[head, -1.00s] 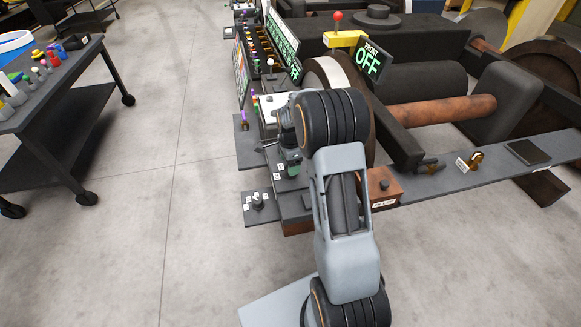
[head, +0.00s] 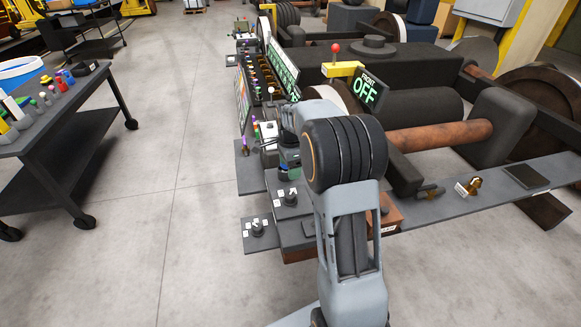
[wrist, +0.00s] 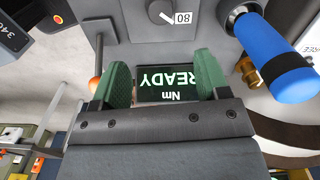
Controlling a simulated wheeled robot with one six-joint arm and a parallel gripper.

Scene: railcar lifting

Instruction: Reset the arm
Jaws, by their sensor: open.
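My arm rises from the bottom of the head view, with its big black joint hiding part of the bench. My gripper (wrist: 160,75) is open and empty in the wrist view, its two green fingers apart. A dark display reading "READY" and "Nm" (wrist: 168,82) shows upside down between and beyond the fingers. In the head view my gripper (head: 289,158) is small and partly hidden beside the joint, over the left end of the bench.
A blue-handled tool (wrist: 272,57) lies close to the right finger in the wrist view. Knob panels (head: 258,229) jut out at left. A dark cart (head: 75,130) stands farther left, across open floor.

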